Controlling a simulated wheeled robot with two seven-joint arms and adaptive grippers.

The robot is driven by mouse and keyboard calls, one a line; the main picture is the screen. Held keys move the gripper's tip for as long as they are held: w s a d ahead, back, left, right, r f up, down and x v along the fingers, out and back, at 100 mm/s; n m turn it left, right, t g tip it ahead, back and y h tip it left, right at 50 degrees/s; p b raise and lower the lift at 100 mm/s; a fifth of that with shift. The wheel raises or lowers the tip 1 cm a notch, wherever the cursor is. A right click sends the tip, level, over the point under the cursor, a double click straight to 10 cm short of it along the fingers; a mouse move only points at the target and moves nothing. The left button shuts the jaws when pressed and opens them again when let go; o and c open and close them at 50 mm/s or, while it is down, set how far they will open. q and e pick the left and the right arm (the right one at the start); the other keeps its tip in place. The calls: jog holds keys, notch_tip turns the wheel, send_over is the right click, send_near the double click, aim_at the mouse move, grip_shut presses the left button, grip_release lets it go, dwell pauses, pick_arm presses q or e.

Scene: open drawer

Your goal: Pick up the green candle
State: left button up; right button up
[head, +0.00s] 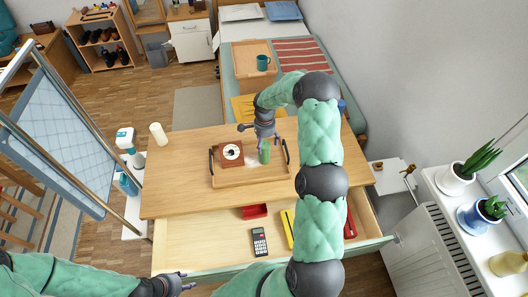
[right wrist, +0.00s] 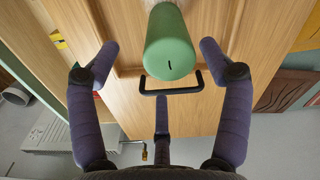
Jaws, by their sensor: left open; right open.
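The green candle (head: 264,156) stands upright at the right part of a wooden tray on the desk. In the right wrist view the green candle (right wrist: 168,48) shows from its top, with a dark wick. My right gripper (head: 261,138) is above the candle in the head view. Its fingers (right wrist: 158,60) are spread wide, on either side of the candle in the wrist view, with a gap and no visible contact. My left gripper (head: 184,283) is open and empty, low at the left, in front of the open drawer. The candle's base is not clearly visible.
The tray (head: 222,186) has dark handles (right wrist: 172,91) and also holds a brown clock (head: 231,154). The open drawer (head: 190,230) holds a calculator (head: 259,241) and a red box (head: 254,211). A pale candle (head: 158,134) stands at the desk's left. The desk's left part is clear.

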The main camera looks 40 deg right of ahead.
aim_at(265, 158)
jog(key=shift+w+d+f, duration=0.1)
jog(key=shift+w+f, duration=0.05)
jog(key=shift+f, duration=0.6)
jog(key=shift+w+d+f, duration=0.1)
jog(key=shift+w+f, duration=0.05)
jog(key=shift+f, duration=1.15)
jog(key=shift+w+f, duration=0.15)
jog(key=shift+f, duration=1.1)
jog(key=c, duration=1.5)
jog(key=shift+o, duration=0.2)
jog(key=shift+r, duration=0.1)
